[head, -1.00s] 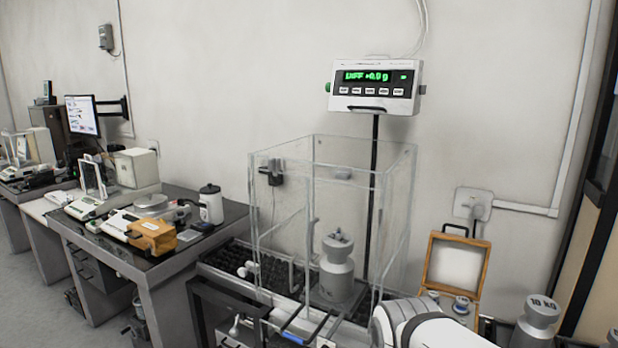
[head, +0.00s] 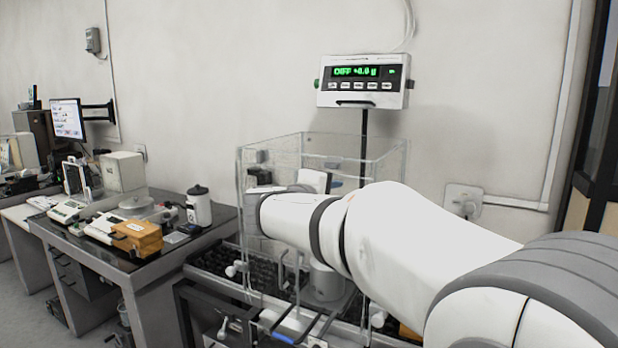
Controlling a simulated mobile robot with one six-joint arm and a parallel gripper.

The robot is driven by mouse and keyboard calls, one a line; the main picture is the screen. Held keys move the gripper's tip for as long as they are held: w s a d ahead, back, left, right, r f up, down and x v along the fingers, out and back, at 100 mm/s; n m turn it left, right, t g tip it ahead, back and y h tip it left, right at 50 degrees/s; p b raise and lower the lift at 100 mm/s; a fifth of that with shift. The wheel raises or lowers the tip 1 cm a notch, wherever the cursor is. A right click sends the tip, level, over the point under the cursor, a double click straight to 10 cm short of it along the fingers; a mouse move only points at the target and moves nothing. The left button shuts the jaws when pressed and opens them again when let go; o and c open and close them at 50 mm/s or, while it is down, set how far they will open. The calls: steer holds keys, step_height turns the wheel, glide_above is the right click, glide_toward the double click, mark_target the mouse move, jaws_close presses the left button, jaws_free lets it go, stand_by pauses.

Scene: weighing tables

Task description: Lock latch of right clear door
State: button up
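The clear enclosure (head: 375,150) stands on the weighing table in the head view, with its transparent door panels around a grey metal weight (head: 325,283). My white arm reaches in from the lower right and crosses in front of the enclosure's right side and middle. Its rounded wrist end (head: 285,218) lies over the enclosure's front left part. My gripper's fingers cannot be made out. The right clear door is mostly covered by my arm, and its latch cannot be made out. A dark fitting (head: 260,178) shows at the enclosure's left side, above my wrist.
A display (head: 362,80) with green digits stands on a pole behind the enclosure. A side table (head: 160,270) at left holds balances, an orange-brown box (head: 137,236) and a white canister (head: 199,207). My arm hides most of the right side of the table.

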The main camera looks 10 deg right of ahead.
mark_target(329, 166)
steer(key=w+a+r+n+t, duration=0.1)
steer(key=w+a+r+t, duration=0.1)
steer(key=w+a+r, duration=0.15)
steer(key=x, duration=0.4)
steer(key=p+x, duration=0.1)
steer(key=x, duration=0.2)
steer(key=shift+d+r, duration=0.25)
steer(key=shift+c, duration=0.4)
steer(key=shift+s, duration=0.1)
jaws_close()
steer(key=shift+a, duration=0.1)
